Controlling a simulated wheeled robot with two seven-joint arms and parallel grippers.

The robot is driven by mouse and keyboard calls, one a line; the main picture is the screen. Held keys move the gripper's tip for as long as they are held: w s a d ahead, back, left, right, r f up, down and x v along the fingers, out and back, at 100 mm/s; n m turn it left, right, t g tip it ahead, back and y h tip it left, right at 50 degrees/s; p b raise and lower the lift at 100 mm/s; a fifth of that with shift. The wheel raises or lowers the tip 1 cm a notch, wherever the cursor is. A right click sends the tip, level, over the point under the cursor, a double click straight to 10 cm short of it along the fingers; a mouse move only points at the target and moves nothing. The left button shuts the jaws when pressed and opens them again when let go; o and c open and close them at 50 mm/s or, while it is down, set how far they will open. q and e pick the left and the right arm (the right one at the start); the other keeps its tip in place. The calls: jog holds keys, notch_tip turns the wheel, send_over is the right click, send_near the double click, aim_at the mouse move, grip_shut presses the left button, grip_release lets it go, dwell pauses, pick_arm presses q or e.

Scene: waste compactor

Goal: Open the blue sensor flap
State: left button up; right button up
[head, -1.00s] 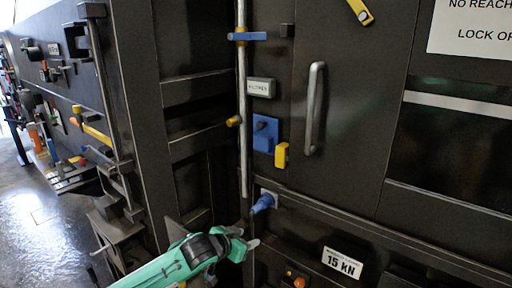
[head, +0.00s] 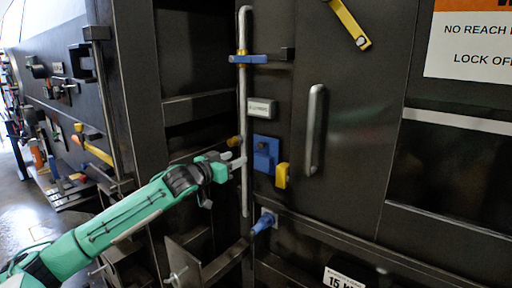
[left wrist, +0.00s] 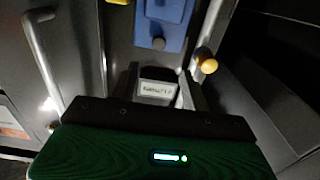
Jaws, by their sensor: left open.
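The blue sensor flap (head: 265,156) is a small square blue plate with a dark knob on the machine's dark front, below a small white label plate. It looks shut. In the left wrist view, the blue flap (left wrist: 168,28) is at the top centre with its round knob low on it. My left gripper (head: 239,160) is open and empty, just left of the flap in the head view, in front of the vertical steel rod. Its two dark fingers (left wrist: 158,86) frame the label in the left wrist view, apart from the flap. My right gripper is not in view.
A yellow block (head: 282,175) sits at the flap's lower right. A vertical rod (head: 243,90) with a blue clamp (head: 248,59) runs to its left. A yellow knob (left wrist: 206,62) is close by. A door handle (head: 314,130) stands to the right, a blue lever (head: 263,222) below.

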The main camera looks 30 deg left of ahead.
aim_at(259, 147)
pick_arm(q)
jog(key=w+p, duration=0.1)
jog(key=w, duration=0.2)
jog(key=w+p, duration=0.2)
jog(key=w, duration=0.2)
jog(key=w+d+p, duration=0.1)
jog(key=w+p, duration=0.1)
jog(key=w, duration=0.1)
jog(key=shift+w+r, duration=0.15)
jog(key=shift+r, duration=0.05)
jog(key=shift+w+f, duration=0.2)
jog(key=shift+w, duration=0.5)
grip_shut()
